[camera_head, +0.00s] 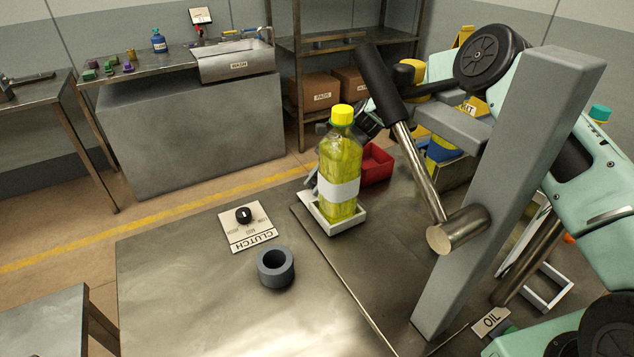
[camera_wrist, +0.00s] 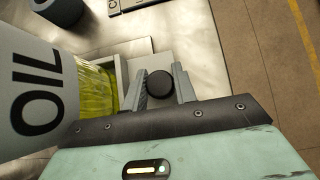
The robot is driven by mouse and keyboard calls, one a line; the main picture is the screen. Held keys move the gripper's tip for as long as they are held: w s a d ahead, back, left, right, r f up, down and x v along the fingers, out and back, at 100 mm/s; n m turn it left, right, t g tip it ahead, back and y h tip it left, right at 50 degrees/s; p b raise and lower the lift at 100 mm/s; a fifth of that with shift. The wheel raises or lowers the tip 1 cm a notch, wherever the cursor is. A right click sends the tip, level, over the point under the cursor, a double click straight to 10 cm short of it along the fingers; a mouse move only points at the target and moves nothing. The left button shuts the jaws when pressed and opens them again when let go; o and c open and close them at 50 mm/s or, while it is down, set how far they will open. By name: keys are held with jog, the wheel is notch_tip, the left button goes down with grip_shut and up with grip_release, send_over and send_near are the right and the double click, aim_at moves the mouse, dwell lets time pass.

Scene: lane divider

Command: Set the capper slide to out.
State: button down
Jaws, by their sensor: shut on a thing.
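The capper slide (camera_head: 322,222) is a pale tray on the dark metal bench, carrying an upright bottle of yellow-green liquid (camera_head: 341,158) with a yellow cap. In the wrist view the bottle's OIL label (camera_wrist: 38,95) fills the left side, and the pale slide edge (camera_wrist: 122,72) shows beside my fingers. My gripper (camera_wrist: 161,82) is shut on a round black knob (camera_wrist: 158,84) beside the slide. In the head view the bottle hides most of my gripper and the knob. The knob's join to the slide is not clear.
A grey post (camera_head: 530,150) carries a steel lever with a black grip (camera_head: 379,70), slanting above and right of the bottle. A CLUTCH dial plate (camera_head: 247,228) and a dark grey ring (camera_head: 276,267) are on the bench left of the slide. A red bin (camera_head: 377,166) is behind the bottle.

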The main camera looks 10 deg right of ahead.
jog(key=c, duration=1.1)
grip_release()
jog(key=shift+w+r, duration=0.1)
jog(key=shift+w, duration=0.3)
jog(key=shift+s, duration=0.1)
jog(key=b+v, duration=0.3)
jog(key=v, duration=1.4)
jog(key=shift+s+d+r, duration=0.1)
jog(key=shift+r, duration=0.1)
